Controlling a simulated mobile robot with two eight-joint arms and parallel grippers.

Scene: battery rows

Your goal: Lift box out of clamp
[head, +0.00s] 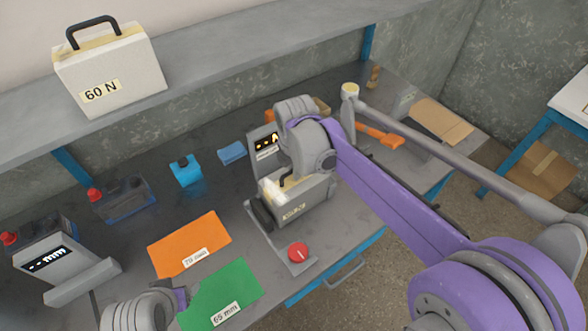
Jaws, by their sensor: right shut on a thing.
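The grey box (305,202) with a yellowish label and a dark handle stands at the clamp (258,213) in the middle of the bench. The clamp has a dark jaw beside the box's left end and a red knob (298,253) in front. My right gripper (275,188) reaches down over the box from above and is shut on its handle; my wrist hides part of the box top. I cannot tell whether the box's underside is clear of the clamp. My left gripper (180,298) is at the bottom edge, partly cut off, near the green mat.
An orange mat (190,244) and a green mat (222,294) lie left of the clamp. A unit with lit display (265,143) stands behind the box. A box marked 60 N (112,70) sits on the shelf. Batteries (122,199) stand at left.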

